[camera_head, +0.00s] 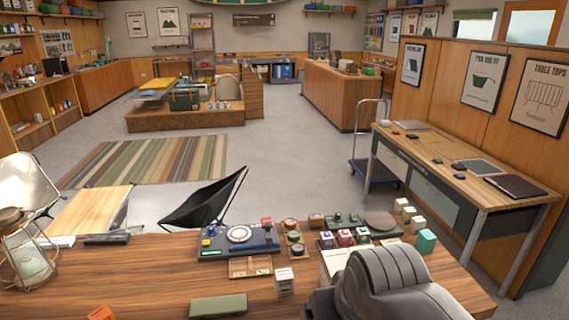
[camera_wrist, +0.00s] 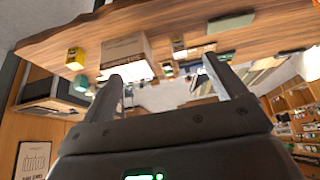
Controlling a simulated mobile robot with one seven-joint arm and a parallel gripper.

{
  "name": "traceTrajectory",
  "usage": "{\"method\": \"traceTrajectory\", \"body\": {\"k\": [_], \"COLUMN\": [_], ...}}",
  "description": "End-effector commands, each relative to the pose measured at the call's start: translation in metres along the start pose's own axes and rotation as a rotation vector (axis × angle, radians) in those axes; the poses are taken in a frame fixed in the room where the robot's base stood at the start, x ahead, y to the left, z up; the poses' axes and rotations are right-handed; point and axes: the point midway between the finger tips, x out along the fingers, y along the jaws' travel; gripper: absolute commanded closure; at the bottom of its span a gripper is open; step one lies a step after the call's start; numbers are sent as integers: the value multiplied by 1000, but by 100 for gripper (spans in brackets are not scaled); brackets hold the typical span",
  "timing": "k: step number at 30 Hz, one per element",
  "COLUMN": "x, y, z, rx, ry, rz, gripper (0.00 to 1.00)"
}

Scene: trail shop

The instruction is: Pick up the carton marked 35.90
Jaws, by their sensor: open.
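Several small cartons stand on the wooden counter, and I cannot read a 35.90 mark on any. In the head view, a white carton with a dark label (camera_head: 285,282) stands near the front middle. Pale cartons (camera_head: 418,225) stand in a row at the right, next to a teal carton (camera_head: 427,241). Dark, red and purple cartons (camera_head: 345,238) stand left of these. In the wrist view, my gripper (camera_wrist: 166,88) is open, with nothing between its fingers. A larger brown and white box (camera_wrist: 126,52), a yellow carton (camera_wrist: 75,58) and a teal one (camera_wrist: 81,83) show beyond the fingers.
The counter (camera_head: 150,275) also bears a scale-like device (camera_head: 238,240), a wooden tray (camera_head: 250,267), a green case (camera_head: 218,306), an orange block (camera_head: 101,313) and a lantern (camera_head: 28,255). My arm covers the counter's front right. A side desk (camera_head: 465,170) stands at right.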

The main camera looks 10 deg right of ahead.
Motion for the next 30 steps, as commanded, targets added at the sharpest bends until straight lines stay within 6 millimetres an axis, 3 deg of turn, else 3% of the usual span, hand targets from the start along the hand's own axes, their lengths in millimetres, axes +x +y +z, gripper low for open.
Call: {"method": "traceTrajectory", "body": {"k": [6,13,17,23,30], "x": [0,0,5,31,76], "y": [0,1,6,36,95], "z": [0,-1,-12,-51,-94], "rx": [0,0,2,-4,-4], "ry": [0,-1,-13,-51,-93], "rz": [0,1,11,41,57], "gripper": [27,27,27,27,27]}}
